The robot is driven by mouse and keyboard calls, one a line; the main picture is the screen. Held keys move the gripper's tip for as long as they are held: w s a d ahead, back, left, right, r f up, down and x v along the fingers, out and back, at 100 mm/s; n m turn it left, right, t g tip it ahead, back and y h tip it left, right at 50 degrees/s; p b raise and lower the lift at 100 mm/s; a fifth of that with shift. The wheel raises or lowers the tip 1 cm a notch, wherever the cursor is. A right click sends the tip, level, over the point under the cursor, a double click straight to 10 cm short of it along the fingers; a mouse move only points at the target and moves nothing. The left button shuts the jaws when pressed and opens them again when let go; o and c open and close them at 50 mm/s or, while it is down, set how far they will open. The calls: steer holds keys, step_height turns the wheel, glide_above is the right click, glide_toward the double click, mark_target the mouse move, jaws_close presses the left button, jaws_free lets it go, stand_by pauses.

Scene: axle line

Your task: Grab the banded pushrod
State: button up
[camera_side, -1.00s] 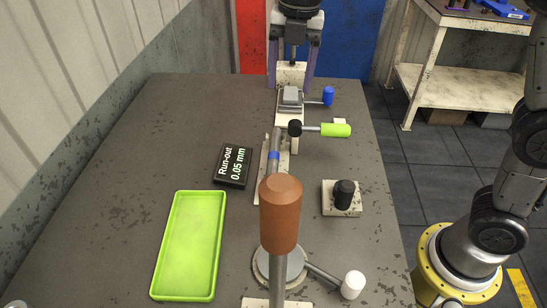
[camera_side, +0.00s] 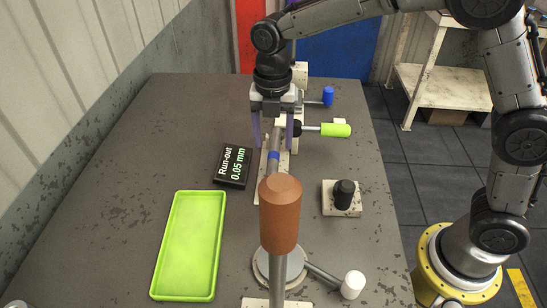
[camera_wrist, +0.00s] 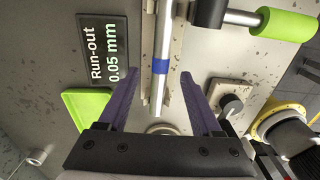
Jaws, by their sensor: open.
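The banded pushrod (camera_side: 274,157) is a grey metal rod with a blue band. It lies lengthwise along a pale narrow fixture on the table. In the wrist view the pushrod (camera_wrist: 160,45) runs down the middle, with its blue band near the centre. My gripper (camera_side: 275,140) has purple fingers pointing down, one on each side of the rod line in the side view. In the wrist view my gripper (camera_wrist: 163,88) is open and empty, with the rod's lower end showing between the fingers. Neither finger appears to touch the rod.
A green-handled lever (camera_side: 335,130) and a blue-knobbed clamp (camera_side: 327,96) sit right of the rod. A brown-handled upright tool (camera_side: 280,215) stands in front. A run-out display (camera_side: 233,165) and green tray (camera_side: 163,250) are left. A black knob (camera_side: 344,193) stands right.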

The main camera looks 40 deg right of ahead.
mark_target(273, 154)
step_height(273, 154, down, 4)
steer(key=shift+f, duration=0.25)
jaws_close()
stand_by(0.3)
steer(key=shift+r, duration=0.15)
stand_by(0.9)
